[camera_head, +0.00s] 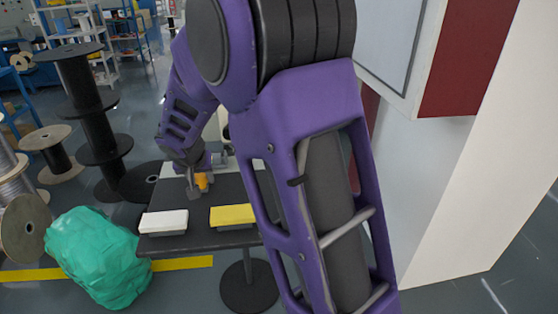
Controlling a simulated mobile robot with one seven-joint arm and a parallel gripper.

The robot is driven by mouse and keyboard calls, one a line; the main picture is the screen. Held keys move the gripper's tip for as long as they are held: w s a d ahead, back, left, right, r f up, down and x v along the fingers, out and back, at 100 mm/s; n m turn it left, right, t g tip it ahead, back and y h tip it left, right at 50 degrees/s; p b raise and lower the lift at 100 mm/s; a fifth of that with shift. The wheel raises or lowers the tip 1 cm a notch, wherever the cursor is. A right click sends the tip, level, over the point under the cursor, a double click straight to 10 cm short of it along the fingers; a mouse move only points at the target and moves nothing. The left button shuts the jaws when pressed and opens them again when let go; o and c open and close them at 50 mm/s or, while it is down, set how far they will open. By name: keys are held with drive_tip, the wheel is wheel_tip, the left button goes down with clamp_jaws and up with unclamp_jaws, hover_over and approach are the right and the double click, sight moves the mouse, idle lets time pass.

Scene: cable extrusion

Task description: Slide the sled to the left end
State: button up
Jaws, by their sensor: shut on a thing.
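My gripper (196,187) is at the end of my purple arm, low over the dark table, toward its back left. It is shut on a small orange part (203,181), which may belong to the sled. The parts are small here, and my wrist and fingers cover much of this spot. I cannot make out the sled's full outline or its track. My forearm hides the right part of the table.
A white block (164,222) and a yellow block (232,215) lie along the front of the table (190,243). A green wrapped bundle (97,256) and black cable reels (88,105) stand to the left. A white-and-red cabinet (450,60) stands at right.

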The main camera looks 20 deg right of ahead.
drive_tip(key=shift+w+a, duration=0.25)
drive_tip(key=shift+a, duration=0.7)
drive_tip(key=shift+w+a, duration=0.3)
drive_tip(key=shift+a, duration=0.7)
drive_tip(key=shift+w+a, duration=0.25)
drive_tip(key=shift+a, duration=0.7)
drive_tip(key=o, duration=1.1)
wheel_tip(320, 180, up, 8)
drive_tip(key=p, duration=0.4)
